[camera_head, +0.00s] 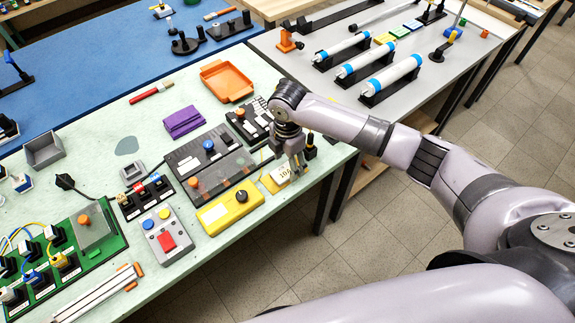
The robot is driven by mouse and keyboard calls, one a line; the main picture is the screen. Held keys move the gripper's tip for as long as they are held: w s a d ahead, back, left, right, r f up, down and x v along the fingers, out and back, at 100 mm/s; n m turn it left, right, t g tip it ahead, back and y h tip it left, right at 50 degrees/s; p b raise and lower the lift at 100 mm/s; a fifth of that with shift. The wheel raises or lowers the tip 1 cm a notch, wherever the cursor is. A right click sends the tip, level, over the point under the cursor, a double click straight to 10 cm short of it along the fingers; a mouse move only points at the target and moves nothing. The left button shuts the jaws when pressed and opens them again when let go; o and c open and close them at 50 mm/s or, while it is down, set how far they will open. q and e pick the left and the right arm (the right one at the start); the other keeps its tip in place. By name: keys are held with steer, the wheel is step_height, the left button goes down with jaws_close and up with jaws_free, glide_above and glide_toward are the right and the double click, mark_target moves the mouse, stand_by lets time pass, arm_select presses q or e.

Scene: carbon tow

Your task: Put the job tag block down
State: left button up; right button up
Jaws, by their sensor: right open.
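The job tag block (281,174), a small pale block with dark printed characters, is near the right front edge of the pale green table (125,146). A yellow edge shows beside and under it. My right gripper (297,169) points down right at the block's right side, with its fingers apart. I cannot tell whether a finger touches the block. The gripper hides part of the area behind it. My left gripper is not in view.
A yellow box with a black knob (231,211) stands left of the block. The table edge is close on the right.

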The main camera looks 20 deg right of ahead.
mark_target(287, 170)
step_height(287, 170, up, 10)
steer(key=shift+b, duration=0.4)
